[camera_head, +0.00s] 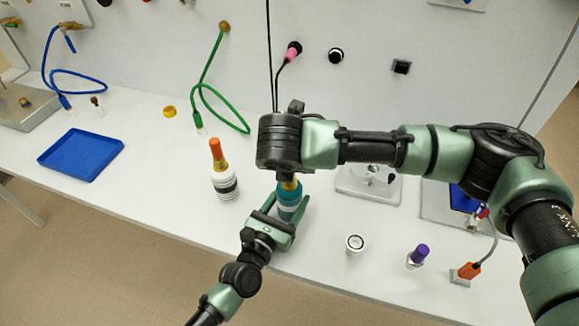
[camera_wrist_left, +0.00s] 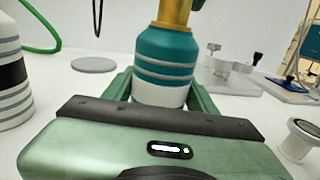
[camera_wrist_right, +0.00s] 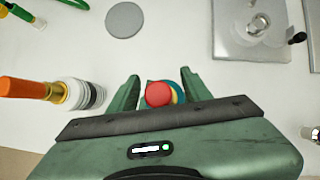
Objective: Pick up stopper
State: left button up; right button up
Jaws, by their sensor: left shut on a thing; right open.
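A teal bottle (camera_wrist_left: 165,55) with grey bands, a white base and a gold neck (camera_wrist_left: 174,11) stands upright on the bench. My left gripper (camera_head: 288,208) is shut around its body. The bottle also shows in the head view (camera_head: 289,199). The red round stopper (camera_wrist_right: 158,93) is on its top, seen from above in the right wrist view; my right arm hides it in the head view. My right gripper (camera_wrist_right: 159,86) is open, pointing down over it with one finger on each side. I cannot tell whether the fingers touch it.
A white bottle (camera_head: 224,183) with an orange stopper (camera_head: 217,149) stands to the left. A blue tray (camera_head: 81,155) lies farther left. A white ring-topped piece (camera_head: 355,243) and a purple-capped vial (camera_head: 418,255) stand to the right. A grey disc (camera_wrist_right: 126,19) lies behind the teal bottle.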

jog(key=shift+w+f, duration=0.2)
jog(key=shift+f, duration=0.15)
grip_shut()
jog(key=shift+r, duration=0.2)
notch_tip(320, 180, up, 17)
dwell(0.7)
jog(key=shift+f, duration=0.15)
pick_arm(q)
jog(key=o, duration=1.7)
